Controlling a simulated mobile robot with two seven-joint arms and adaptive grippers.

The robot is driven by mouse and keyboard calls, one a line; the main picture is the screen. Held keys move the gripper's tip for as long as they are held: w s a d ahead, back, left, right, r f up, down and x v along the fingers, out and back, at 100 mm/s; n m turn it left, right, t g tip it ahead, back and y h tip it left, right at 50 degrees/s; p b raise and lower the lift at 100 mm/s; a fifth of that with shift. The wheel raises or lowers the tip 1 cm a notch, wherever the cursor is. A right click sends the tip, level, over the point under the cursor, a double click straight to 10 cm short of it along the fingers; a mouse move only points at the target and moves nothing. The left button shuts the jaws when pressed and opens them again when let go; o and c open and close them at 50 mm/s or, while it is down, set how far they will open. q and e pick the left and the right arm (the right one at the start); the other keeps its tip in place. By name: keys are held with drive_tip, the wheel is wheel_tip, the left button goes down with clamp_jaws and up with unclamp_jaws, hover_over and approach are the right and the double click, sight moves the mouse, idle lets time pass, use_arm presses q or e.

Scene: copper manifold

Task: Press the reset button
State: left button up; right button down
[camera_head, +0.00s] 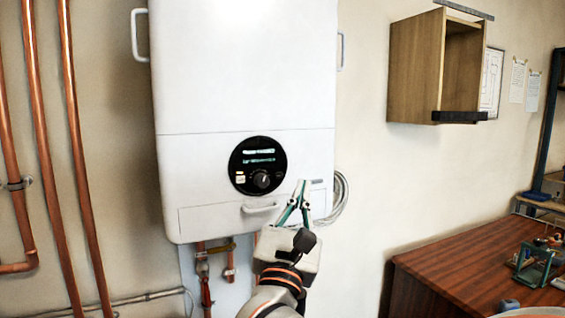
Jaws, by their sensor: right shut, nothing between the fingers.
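A white boiler (245,80) hangs on the wall. Its round black control panel (257,165) has a small lit display, a black knob (261,179) and a small pale button (240,178) left of the knob. No lettering on the button is readable, so I cannot tell for sure that it is the reset button. My right gripper (301,187) is shut and empty, its teal fingers pointing up in front of the boiler's lower right. Its tips are right of the panel and slightly below the knob. I cannot tell whether they touch the boiler. My left gripper is out of view.
A handle (262,209) sits below the panel. A coiled cable (341,197) hangs at the boiler's right edge. Copper pipes (40,130) run up the left wall. A wooden table (455,265) stands at right, under an open wooden cabinet (415,65).

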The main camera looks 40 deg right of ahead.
sight(279, 175)
drive_tip(key=shift+f, duration=0.1)
drive_tip(key=shift+w, duration=0.2)
drive_tip(key=shift+w+d+b, duration=0.2)
drive_tip(key=shift+w+d, duration=0.25)
drive_tip(key=shift+w, duration=0.9)
drive_tip(key=shift+w+d+b, duration=0.15)
drive_tip(key=shift+w+d, duration=0.3)
drive_tip(key=shift+w, duration=0.85)
drive_tip(key=shift+w+d+b, duration=0.2)
drive_tip(key=shift+w+d, duration=0.25)
drive_tip(key=shift+w, duration=0.9)
drive_tip(key=shift+w, duration=0.2)
drive_tip(key=shift+w+d, duration=0.1)
drive_tip(key=shift+w, duration=0.15)
drive_tip(key=shift+w+d, duration=0.1)
drive_tip(key=shift+w, duration=0.25)
drive_tip(key=shift+s, duration=0.1)
drive_tip(key=shift+s+a, duration=0.25)
drive_tip(key=shift+s, duration=0.45)
